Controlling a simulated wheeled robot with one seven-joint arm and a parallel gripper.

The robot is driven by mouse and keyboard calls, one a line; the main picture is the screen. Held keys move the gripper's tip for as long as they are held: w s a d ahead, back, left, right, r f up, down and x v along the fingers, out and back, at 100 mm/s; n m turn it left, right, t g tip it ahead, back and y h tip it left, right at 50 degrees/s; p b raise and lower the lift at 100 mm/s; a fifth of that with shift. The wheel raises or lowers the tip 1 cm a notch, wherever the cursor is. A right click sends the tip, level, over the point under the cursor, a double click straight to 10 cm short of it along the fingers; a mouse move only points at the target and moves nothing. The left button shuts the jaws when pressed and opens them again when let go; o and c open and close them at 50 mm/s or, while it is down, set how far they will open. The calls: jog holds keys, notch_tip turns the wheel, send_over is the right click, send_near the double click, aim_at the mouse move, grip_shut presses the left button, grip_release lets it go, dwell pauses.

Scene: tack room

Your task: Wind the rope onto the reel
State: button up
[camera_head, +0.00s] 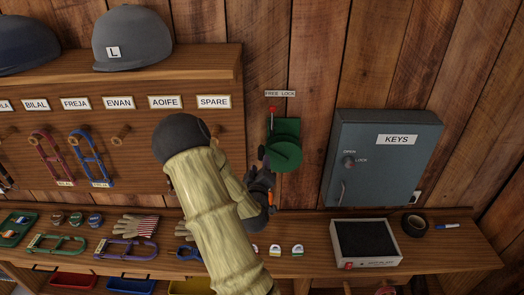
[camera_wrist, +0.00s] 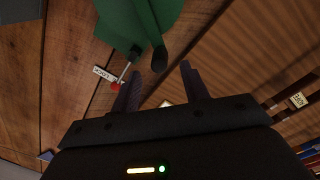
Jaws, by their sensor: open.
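The green reel (camera_head: 286,154) is mounted on the plank wall, right of the peg board. A small lever with a red tip (camera_head: 271,109) stands at its upper left, under a label reading FREE LOCK (camera_head: 280,94). My gripper (camera_head: 263,160) is at the reel's left edge, partly hidden by my arm. In the wrist view my gripper (camera_wrist: 160,72) is open, and a black knob (camera_wrist: 159,59) by the green reel (camera_wrist: 140,22) lies just beyond and between the fingertips. Contact cannot be told. The red lever tip (camera_wrist: 116,86) shows beside the left finger. I cannot make out any rope.
A grey key cabinet (camera_head: 385,160) is on the wall to the right. Below stand a shelf (camera_head: 455,256) with a black-topped box (camera_head: 365,242), a tape roll (camera_head: 415,225) and gloves (camera_head: 137,227). Helmets (camera_head: 132,40) sit on the ledge at upper left.

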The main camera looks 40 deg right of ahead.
aim_at(262, 151)
jog(key=p+x, duration=0.3)
jog(key=x, duration=0.4)
jog(key=shift+w+d+r, duration=0.1)
jog(key=shift+w+d, duration=0.1)
jog(key=shift+d, duration=0.05)
jog(key=shift+w+d+p, duration=0.3)
jog(key=shift+w+d, duration=0.1)
jog(key=shift+w, duration=0.05)
grip_shut()
